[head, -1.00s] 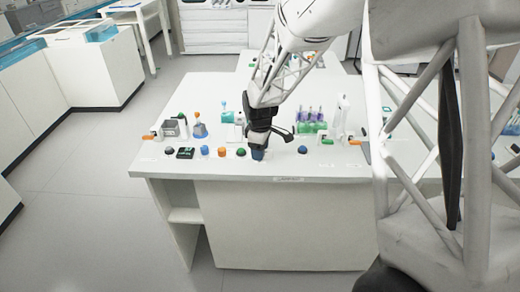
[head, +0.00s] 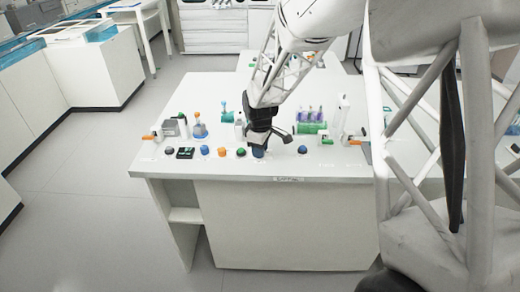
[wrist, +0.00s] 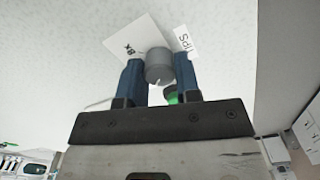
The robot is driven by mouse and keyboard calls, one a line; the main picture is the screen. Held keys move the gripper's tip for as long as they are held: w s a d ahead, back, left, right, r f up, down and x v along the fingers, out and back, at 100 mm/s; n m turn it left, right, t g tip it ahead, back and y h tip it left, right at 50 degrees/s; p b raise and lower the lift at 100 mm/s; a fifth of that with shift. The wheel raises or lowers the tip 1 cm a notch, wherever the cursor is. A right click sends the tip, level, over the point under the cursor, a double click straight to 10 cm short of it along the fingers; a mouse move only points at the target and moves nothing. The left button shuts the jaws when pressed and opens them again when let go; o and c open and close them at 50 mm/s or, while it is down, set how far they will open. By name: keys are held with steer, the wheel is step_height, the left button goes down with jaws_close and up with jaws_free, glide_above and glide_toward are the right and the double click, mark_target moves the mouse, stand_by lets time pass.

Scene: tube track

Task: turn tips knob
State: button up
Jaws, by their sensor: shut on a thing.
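The tips knob (wrist: 158,66) is a grey round knob with a pale pointer mark, on a white plate. A label reading TIPS (wrist: 184,42) is beside it in the wrist view. My gripper (wrist: 157,74) has blue fingers on either side of the knob and is shut on it. In the head view my gripper (head: 259,151) points down at the front edge of the white table, and the knob is hidden behind its fingers there.
A tube rack (head: 311,126) stands behind. The white table (head: 195,100) is clear at its back left.

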steer(key=m, duration=0.4)
steer(key=shift+r+m, duration=0.1)
steer(key=shift+m, duration=1.9)
steer(key=o, duration=0.9)
steer(key=shift+r, duration=0.1)
steer(key=shift+r, duration=3.75)
